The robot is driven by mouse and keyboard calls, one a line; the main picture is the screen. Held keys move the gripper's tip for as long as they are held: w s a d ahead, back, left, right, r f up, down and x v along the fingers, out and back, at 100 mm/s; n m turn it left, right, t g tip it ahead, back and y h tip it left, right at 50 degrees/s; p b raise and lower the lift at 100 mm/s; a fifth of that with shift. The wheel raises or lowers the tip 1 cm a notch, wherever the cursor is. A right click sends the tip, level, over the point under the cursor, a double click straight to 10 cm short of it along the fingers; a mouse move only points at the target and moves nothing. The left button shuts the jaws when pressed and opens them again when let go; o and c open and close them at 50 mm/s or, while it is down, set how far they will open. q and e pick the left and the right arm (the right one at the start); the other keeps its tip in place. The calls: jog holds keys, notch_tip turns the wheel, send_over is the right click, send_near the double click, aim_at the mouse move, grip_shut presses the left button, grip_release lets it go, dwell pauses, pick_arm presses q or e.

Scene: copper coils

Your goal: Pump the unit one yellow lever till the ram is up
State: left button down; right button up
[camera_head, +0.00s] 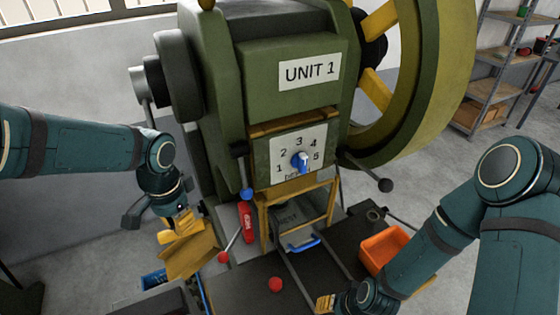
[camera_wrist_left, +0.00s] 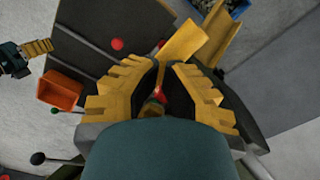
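Unit 1 is the green press (camera_head: 290,75) with a numbered dial (camera_head: 299,160) whose blue pointer stands near its middle. A yellow knob (camera_head: 207,4) shows at the top edge; I cannot tell whether it belongs to the yellow lever. My left gripper (camera_head: 180,226) is at the left of the press, just above a yellow chute (camera_head: 192,258). In the left wrist view its yellow-edged fingers (camera_wrist_left: 162,78) lean close together, with a small red and yellowish thing seen between them; a grip is unclear. My right gripper (camera_head: 335,302) is low at the front. The ram is not clearly seen.
A rod with a red ball (camera_head: 223,257), a blue-tipped lever (camera_head: 247,193) and a black-knobbed lever (camera_head: 385,185) stick out around the press. An orange bin (camera_head: 384,247) stands at right on the dark bench. A large flywheel (camera_head: 440,70) stands at right.

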pick_arm(q)
jog(key=shift+s+f, duration=0.1)
jog(key=shift+w+a+f+b, duration=0.25)
jog(key=shift+w+f+b, duration=0.15)
jog(key=shift+f, duration=0.3)
jog(key=shift+w+a+f+b, duration=0.25)
jog(key=shift+f+b, duration=0.2)
jog(key=shift+f, duration=0.25)
jog(key=shift+w+a+f+b, duration=0.2)
jog(key=shift+w+f+b, duration=0.2)
jog(key=shift+f, duration=0.3)
jog(key=shift+w+a+f, duration=0.15)
jog(key=shift+w+f, duration=0.15)
jog(key=shift+f, duration=0.05)
pick_arm(e)
jog(key=shift+f, duration=1.5)
